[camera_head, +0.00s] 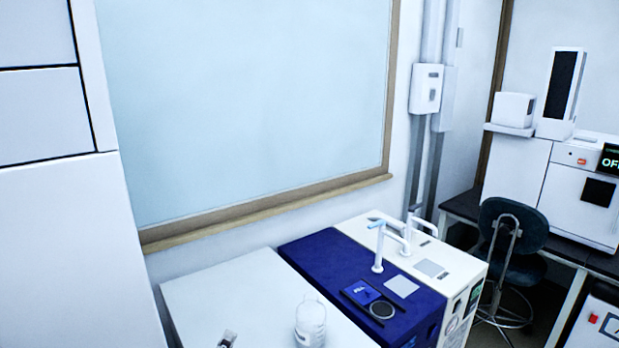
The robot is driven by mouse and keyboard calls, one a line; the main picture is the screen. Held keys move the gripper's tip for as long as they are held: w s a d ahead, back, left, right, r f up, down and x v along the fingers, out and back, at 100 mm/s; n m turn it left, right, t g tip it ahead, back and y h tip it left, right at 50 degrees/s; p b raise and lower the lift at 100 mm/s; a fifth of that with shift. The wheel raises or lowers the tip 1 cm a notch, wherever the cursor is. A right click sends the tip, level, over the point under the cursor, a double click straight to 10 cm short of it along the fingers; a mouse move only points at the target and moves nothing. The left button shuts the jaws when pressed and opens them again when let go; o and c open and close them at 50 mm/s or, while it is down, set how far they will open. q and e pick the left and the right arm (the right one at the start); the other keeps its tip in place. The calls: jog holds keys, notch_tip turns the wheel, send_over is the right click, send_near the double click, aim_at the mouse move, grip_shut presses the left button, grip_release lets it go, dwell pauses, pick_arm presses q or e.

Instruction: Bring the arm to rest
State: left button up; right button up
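Neither of my arms nor grippers can be made out in the head view. A clear glass bottle (310,324) stands on the white bench top (215,290) at the bottom of the picture. A small grey and dark object (228,339) is left of the bottle, cut off by the lower edge; I cannot tell what it is.
A blue instrument (330,262) and a white one (455,262) with taps stand right of the bench top. A dark chair (512,235) is by the dark counter at the right, with a chromatography machine (575,200). A white cabinet (70,250) fills the left.

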pick_arm(q)
jog(key=s+a+f+n+g+y, duration=0.45)
jog(key=s+f+n+g, duration=0.45)
jog(key=s+f+n, duration=0.7)
jog(key=s+d+f+n+g+h, duration=0.2)
jog(key=s+n+g+h, duration=0.15)
jog(key=s+n, duration=0.55)
jog(key=s+f+m+g+y+b, duration=0.1)
jog(key=s+f+b, duration=0.15)
jog(key=f, duration=1.25)
jog(key=s+f+m+g+b, duration=0.1)
jog(key=f+m+b, duration=0.15)
jog(key=f, duration=1.35)
jog(key=s+a+f+b, duration=0.1)
jog(key=s+f+b, duration=0.1)
jog(key=s+f, duration=0.6)
jog(key=s+a+f+g+b, duration=0.1)
jog(key=s+a+f+b, duration=0.1)
jog(key=s+f, duration=0.7)
notch_tip(320, 180, down, 4)
jog(key=shift+r+b, duration=0.1)
jog(key=shift+b, duration=0.4)
pick_arm(e)
notch_tip(320, 180, down, 10)
jog(key=shift+s, duration=0.4)
